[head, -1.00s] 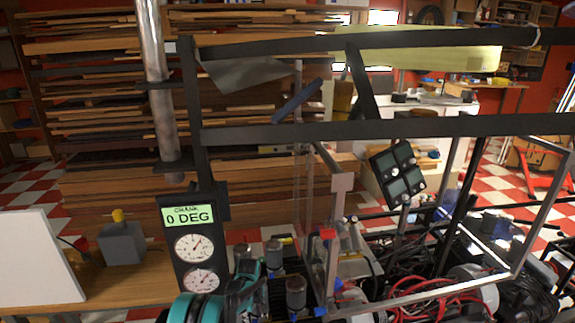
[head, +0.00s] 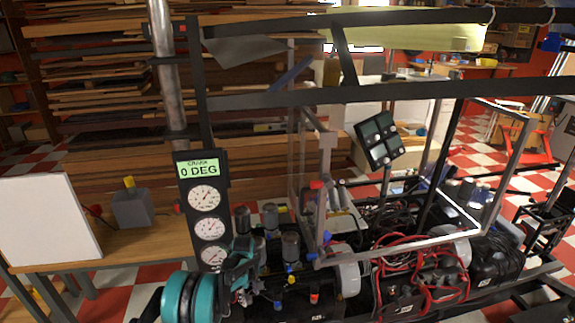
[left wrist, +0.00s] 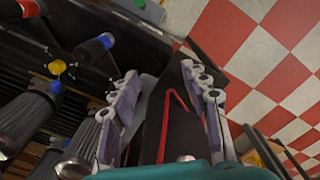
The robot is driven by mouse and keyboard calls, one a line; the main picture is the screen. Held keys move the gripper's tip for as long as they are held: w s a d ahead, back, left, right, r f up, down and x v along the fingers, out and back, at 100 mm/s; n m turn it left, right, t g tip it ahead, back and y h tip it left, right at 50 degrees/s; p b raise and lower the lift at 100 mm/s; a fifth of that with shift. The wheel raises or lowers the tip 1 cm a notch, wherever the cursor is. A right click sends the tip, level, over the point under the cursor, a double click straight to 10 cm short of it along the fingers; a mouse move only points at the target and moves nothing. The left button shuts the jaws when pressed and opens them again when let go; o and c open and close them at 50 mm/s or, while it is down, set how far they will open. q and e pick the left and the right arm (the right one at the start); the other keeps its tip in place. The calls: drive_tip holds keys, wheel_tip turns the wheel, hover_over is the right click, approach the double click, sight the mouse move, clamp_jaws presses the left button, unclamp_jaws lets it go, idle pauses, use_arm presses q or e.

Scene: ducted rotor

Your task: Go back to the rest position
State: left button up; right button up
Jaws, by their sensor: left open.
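My left arm (head: 181,297) comes in low at the left of the head view, teal and black. My left gripper (head: 241,283) is beside the lower end of the gauge panel (head: 204,208), in front of the grey-topped cylinders (head: 290,246). In the left wrist view the two grey-purple fingers of the gripper (left wrist: 163,98) stand apart. Nothing is held between them. A dark part with a red line (left wrist: 172,110) shows behind the gap. My right gripper is not in view.
A black-framed rig with red and black cables (head: 420,270) fills the right. A wooden bench (head: 150,235) holds a white panel (head: 45,218) and a grey box with a yellow knob (head: 132,207). Black frame bars (head: 350,92) cross above. Checkered floor (left wrist: 255,60) is open beside the gripper.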

use_arm(q)
drive_tip(key=s+a+r+m+t, duration=0.15)
drive_tip(key=s+r, duration=0.25)
drive_tip(key=r, duration=0.4)
drive_tip(key=s+r+m+t, duration=0.15)
drive_tip(key=s+r, duration=0.25)
drive_tip(key=r, duration=0.5)
drive_tip(key=s+a+r+m, duration=0.15)
drive_tip(key=s+r, duration=0.25)
drive_tip(key=r, duration=0.4)
drive_tip(key=s+r+m+t, duration=0.1)
drive_tip(key=s+m+t, duration=0.1)
drive_tip(key=s, duration=0.8)
drive_tip(key=s+r+m+t, duration=0.2)
drive_tip(key=s+m, duration=0.2)
drive_tip(key=s, duration=0.7)
drive_tip(key=shift+a, duration=0.4)
